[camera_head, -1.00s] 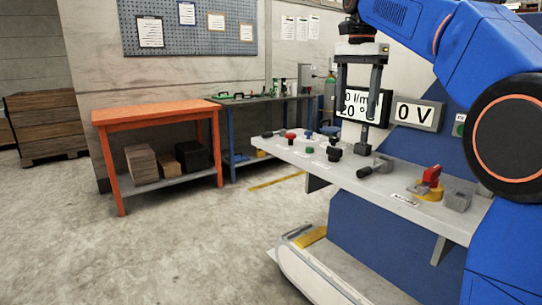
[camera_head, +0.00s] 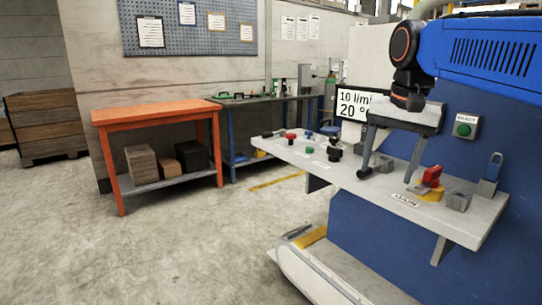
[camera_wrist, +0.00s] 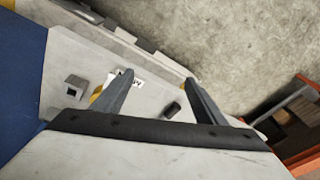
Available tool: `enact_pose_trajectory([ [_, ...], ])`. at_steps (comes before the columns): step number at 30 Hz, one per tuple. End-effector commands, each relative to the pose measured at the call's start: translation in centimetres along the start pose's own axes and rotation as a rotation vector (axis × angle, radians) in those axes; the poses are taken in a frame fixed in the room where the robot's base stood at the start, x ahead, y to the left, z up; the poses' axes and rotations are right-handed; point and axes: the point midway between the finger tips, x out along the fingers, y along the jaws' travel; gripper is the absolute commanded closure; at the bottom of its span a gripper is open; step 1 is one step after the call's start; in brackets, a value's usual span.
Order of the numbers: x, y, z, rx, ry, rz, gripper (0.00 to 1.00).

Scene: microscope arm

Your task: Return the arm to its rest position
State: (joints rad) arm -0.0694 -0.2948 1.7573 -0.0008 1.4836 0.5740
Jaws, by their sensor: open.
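My gripper (camera_head: 388,175) is open and empty in the head view. Its two fingers are spread and point down, over the right part of the white shelf (camera_head: 335,178). The blue arm behind it is at the upper right, in front of the blue cabinet. The yellow base is mostly hidden there by a finger.
Several knobs, including a red one (camera_head: 291,138), stand on the shelf's left part. A grey block (camera_head: 457,201) is near its right end. A green button (camera_head: 464,129) and a display (camera_head: 357,105) are behind. An orange table (camera_head: 155,112) stands left; the floor between is clear.

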Motion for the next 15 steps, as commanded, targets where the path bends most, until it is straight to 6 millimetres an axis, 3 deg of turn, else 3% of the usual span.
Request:
enact_pose_trajectory([
  [15, 12.9, 9.6, 12.5, -0.338, 0.141, -0.043, 0.34],
])
